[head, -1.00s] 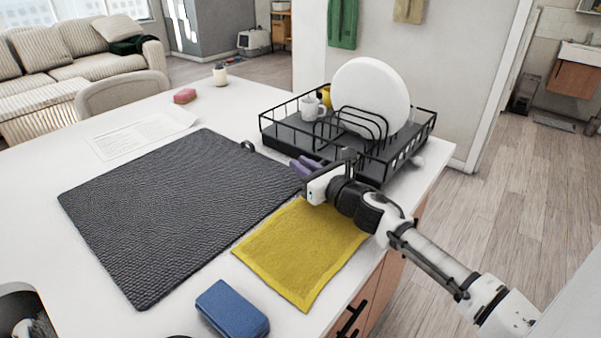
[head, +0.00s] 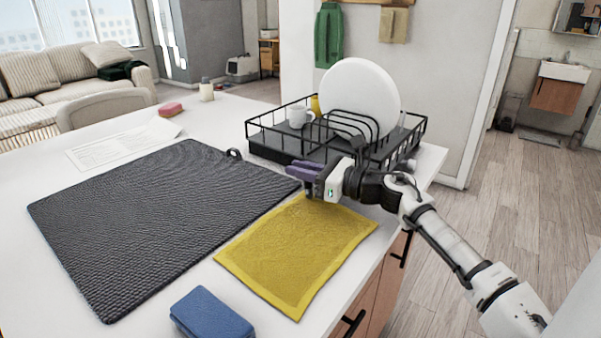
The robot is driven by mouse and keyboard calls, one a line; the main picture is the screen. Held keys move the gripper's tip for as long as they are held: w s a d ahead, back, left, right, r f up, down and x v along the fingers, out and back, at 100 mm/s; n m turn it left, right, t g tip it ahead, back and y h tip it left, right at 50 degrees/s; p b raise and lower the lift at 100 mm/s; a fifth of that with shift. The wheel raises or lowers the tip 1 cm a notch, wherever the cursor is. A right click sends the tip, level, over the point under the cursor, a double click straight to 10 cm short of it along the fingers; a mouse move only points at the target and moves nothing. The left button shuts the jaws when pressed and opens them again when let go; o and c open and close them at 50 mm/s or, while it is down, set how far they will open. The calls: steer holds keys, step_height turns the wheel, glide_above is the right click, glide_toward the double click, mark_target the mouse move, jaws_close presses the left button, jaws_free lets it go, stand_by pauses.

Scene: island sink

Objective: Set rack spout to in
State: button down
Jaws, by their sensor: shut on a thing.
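The black wire dish rack (head: 275,148) stands on the white counter near its far right corner. It holds a large white plate (head: 358,98) upright and a white mug (head: 300,116). My gripper (head: 308,172), with purple fingers, is low at the rack's near side, just above the counter and the far corner of the yellow cloth. It is shut on a small dark part by the rack's base, apparently the rack spout (head: 310,189). My fingers and wrist hide most of that part, so how far it sticks out cannot be told.
A dark woven mat (head: 150,220) covers the counter's left. A yellow cloth (head: 295,255) lies in front of my gripper, with a blue sponge (head: 210,315) nearer. A pink sponge (head: 170,109) and a small jar (head: 206,91) stand farther back. The counter's right edge is close to my arm.

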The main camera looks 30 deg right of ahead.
steer(key=c, duration=1.4)
jaws_free()
steer(key=shift+o, duration=0.2)
steer(key=b+v, duration=0.3)
steer(key=v, duration=1)
steer(key=shift+s+d, duration=0.2)
steer(key=shift+s, duration=0.15)
steer(key=shift+c, duration=0.4)
